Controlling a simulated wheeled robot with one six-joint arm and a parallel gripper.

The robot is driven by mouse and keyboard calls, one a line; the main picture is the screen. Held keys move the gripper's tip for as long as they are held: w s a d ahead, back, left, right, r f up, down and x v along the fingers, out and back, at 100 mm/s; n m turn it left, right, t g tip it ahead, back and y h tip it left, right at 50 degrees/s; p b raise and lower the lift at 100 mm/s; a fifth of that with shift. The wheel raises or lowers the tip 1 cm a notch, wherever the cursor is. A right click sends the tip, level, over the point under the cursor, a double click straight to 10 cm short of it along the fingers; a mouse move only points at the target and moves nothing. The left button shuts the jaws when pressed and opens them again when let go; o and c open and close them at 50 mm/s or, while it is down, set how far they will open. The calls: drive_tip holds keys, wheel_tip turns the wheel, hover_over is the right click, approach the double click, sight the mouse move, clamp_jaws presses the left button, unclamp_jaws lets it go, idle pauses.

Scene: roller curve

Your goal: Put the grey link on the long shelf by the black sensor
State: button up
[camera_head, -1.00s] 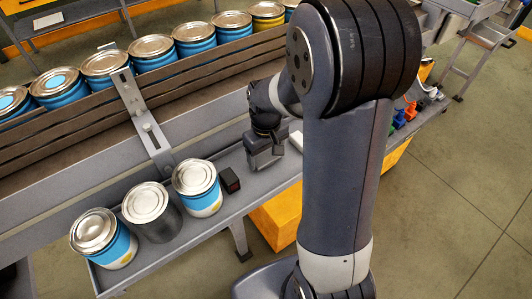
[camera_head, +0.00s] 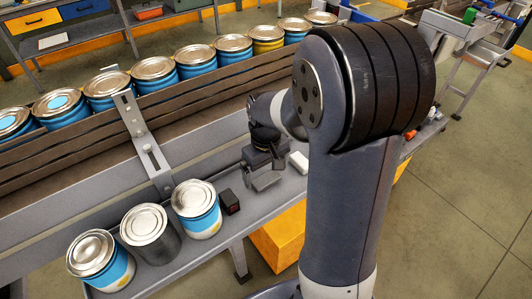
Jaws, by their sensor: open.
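My arm covers the shelf's middle right part.
A blue-and-white can (camera_head: 196,208), a dark grey can (camera_head: 150,234) and another blue can (camera_head: 100,260) stand left of the sensor. A white block (camera_head: 299,161) lies right of my gripper. A metal bracket (camera_head: 145,145) rises behind. Several cans line the conveyor.

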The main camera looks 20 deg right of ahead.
sight(266, 179)
wheel_tip(266, 179, up, 10)
idle(0.3)
idle(1.3)
